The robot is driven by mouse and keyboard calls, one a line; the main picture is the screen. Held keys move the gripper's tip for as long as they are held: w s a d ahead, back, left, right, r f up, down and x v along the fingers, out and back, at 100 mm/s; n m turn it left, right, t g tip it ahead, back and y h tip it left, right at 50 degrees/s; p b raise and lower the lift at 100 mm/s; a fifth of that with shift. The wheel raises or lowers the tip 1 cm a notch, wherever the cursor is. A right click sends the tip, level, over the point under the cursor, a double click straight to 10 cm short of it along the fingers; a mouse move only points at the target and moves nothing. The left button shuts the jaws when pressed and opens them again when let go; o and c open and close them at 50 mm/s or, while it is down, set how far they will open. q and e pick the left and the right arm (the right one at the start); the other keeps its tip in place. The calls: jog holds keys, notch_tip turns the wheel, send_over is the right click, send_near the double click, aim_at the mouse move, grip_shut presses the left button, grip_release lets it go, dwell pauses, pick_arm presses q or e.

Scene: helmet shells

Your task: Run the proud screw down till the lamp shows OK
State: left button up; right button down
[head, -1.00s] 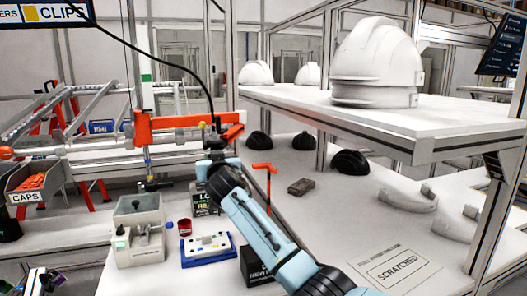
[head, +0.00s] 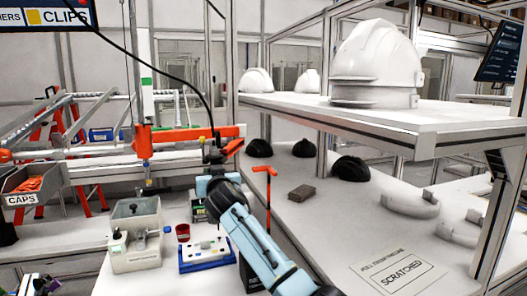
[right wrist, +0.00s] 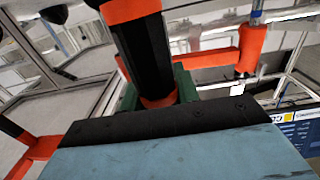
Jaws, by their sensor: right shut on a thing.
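An orange horizontal arm (head: 190,134) runs from a white column to my right gripper (head: 213,160). A slim vertical spindle (head: 148,172) hangs from its left end, above a grey fixture box (head: 137,235) on the table. The right gripper's green fingers (right wrist: 157,95) are shut on a black handle with orange ends (right wrist: 145,45). A small dark display box (head: 198,208) with a green area stands behind, mostly hidden by my arm, its text unreadable. The proud screw cannot be made out. A part at the lower left corner (head: 40,281) may be my left gripper.
A blue-and-white tray (head: 206,254) and a red cup (head: 183,233) stand right of the box. An orange T-handled tool (head: 266,171) stands behind my arm. A shelf (head: 370,122) with a white helmet overhangs the right side. A CAPS bin (head: 28,192) is at left.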

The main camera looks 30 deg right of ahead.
jog(key=shift+f, duration=0.45)
jog(key=shift+f+b, duration=0.5)
jog(key=shift+b, duration=0.05)
jog(key=shift+f+b, duration=0.85)
jog(key=shift+f, duration=0.35)
dwell(2.0)
jog(key=shift+r, duration=0.15)
dwell(0.3)
notch_tip(320, 180, up, 6)
jog(key=p, duration=0.5)
